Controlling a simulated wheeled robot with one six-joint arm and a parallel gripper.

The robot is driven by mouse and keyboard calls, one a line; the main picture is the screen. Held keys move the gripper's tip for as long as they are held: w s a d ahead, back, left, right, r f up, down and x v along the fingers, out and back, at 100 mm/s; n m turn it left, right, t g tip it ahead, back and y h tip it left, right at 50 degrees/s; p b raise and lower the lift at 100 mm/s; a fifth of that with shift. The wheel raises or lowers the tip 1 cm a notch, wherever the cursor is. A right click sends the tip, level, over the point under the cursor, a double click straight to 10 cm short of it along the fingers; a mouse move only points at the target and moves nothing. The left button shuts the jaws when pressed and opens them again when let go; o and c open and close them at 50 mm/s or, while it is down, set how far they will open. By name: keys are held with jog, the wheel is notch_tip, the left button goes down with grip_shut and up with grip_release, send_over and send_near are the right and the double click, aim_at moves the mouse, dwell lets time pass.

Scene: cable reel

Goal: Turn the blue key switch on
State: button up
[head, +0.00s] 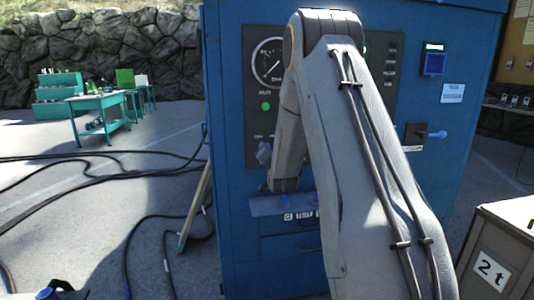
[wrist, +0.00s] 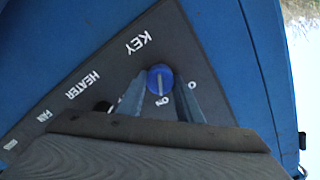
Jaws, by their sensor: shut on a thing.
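The blue key switch (wrist: 160,77) is a round knob on a dark panel below the white word KEY in the wrist view. A pale line on its face runs nearly up and down, toward a white label that looks like ON. Another label, partly hidden, is at its lower right. My gripper (wrist: 160,84) has one grey finger on each side of the knob and is shut on it. In the head view my arm covers much of the panel, and I cannot clearly make out the key switch there.
The panel also carries HEATER (wrist: 83,85) and FAN labels. The blue cabinet (head: 225,100) has a round gauge (head: 268,62) and a green light (head: 265,106). Black cables (head: 70,158) lie on the ground at left.

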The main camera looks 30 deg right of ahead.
dwell(0.3)
jog(key=o, duration=1)
jog(key=shift+o, duration=0.2)
jog(key=shift+s, duration=0.1)
jog(key=b+v, duration=0.1)
jog(key=v, duration=0.6)
jog(key=shift+s, duration=0.35)
jog(key=shift+a, duration=0.15)
